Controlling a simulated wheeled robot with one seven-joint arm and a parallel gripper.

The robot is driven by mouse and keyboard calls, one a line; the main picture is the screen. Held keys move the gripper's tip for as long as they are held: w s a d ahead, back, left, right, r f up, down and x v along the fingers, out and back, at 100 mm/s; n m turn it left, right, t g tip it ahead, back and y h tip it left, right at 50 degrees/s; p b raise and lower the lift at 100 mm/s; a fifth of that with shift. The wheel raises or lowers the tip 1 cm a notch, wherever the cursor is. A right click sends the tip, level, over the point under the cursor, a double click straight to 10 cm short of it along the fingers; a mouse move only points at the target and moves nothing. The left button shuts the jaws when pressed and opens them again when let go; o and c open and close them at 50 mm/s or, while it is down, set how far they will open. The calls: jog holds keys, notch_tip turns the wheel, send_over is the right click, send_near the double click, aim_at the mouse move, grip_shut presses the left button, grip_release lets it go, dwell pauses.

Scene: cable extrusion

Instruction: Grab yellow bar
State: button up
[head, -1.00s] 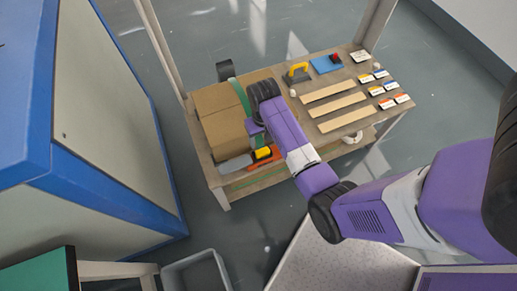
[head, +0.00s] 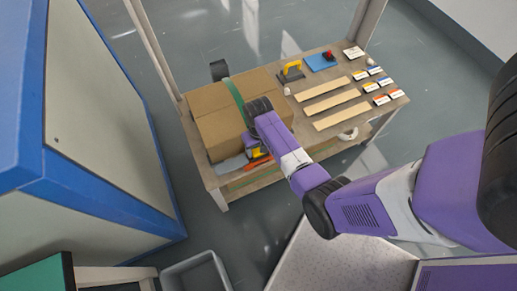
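A tool with a yellow part (head: 255,153) lies at the near edge of the wooden table, partly hidden by my arm. Another yellow item, a yellow handle on a dark base (head: 291,70), stands at the back of the table. I cannot tell which one is the yellow bar. Three pale wooden strips (head: 327,103) lie side by side on the right half of the table. My gripper (head: 250,142) is mostly hidden behind my wrist, just above the near tool. I cannot see its fingers or whether it touches anything.
A cardboard box (head: 213,117) with a green strap (head: 233,91) stands left of my wrist. A blue pad (head: 321,62) and several small labelled cards (head: 376,92) lie at the back and right. An orange item (head: 256,163) lies beside the near tool. A blue-framed cabinet (head: 100,130) stands left.

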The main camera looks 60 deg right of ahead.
jog(key=c, duration=1)
